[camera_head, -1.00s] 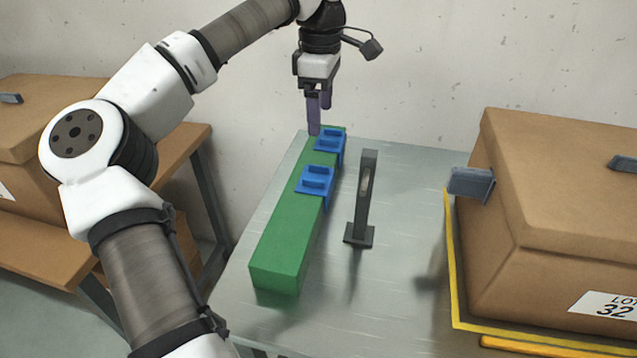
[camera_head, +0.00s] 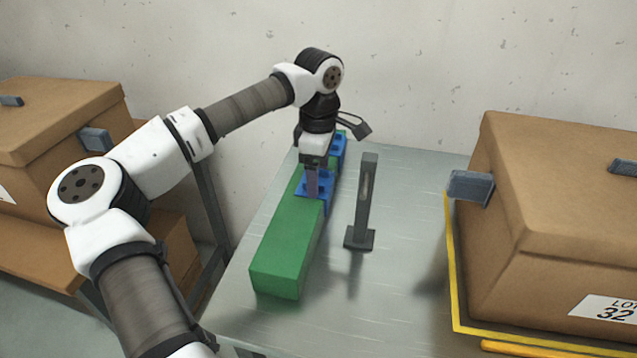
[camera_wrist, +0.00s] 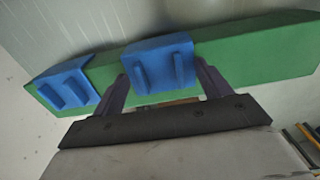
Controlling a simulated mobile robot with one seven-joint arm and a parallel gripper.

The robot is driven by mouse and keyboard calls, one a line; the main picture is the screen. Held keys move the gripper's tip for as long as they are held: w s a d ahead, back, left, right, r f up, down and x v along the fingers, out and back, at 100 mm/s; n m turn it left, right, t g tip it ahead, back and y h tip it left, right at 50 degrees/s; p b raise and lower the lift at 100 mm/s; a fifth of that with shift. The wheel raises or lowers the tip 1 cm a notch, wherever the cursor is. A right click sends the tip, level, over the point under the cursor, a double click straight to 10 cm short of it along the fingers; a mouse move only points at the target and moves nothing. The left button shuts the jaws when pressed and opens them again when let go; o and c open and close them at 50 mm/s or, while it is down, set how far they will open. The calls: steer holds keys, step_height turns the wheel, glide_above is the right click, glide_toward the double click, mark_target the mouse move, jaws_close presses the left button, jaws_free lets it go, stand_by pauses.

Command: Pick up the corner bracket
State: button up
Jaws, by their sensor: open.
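Two blue corner brackets sit over the edge of a long green block (camera_head: 284,250) on the metal table. The near bracket (camera_head: 326,186) is partly hidden by my gripper (camera_head: 312,190); the far bracket (camera_head: 339,148) lies behind my wrist. In the wrist view, one bracket (camera_wrist: 160,62) with raised ribs lies between the two purple fingers of my open gripper (camera_wrist: 162,76). Whether the fingers touch it I cannot tell. The other bracket (camera_wrist: 66,84) is to the left on the green block (camera_wrist: 255,60).
A dark upright post with a slot (camera_head: 366,205) stands on the table (camera_head: 400,280) just right of the block. A large brown lidded box (camera_head: 560,200) with a yellow-edged base is at the right. Another brown box (camera_head: 55,130) is at the left.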

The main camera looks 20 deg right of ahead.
steer(key=shift+f, duration=0.1)
steer(key=c, duration=1.1)
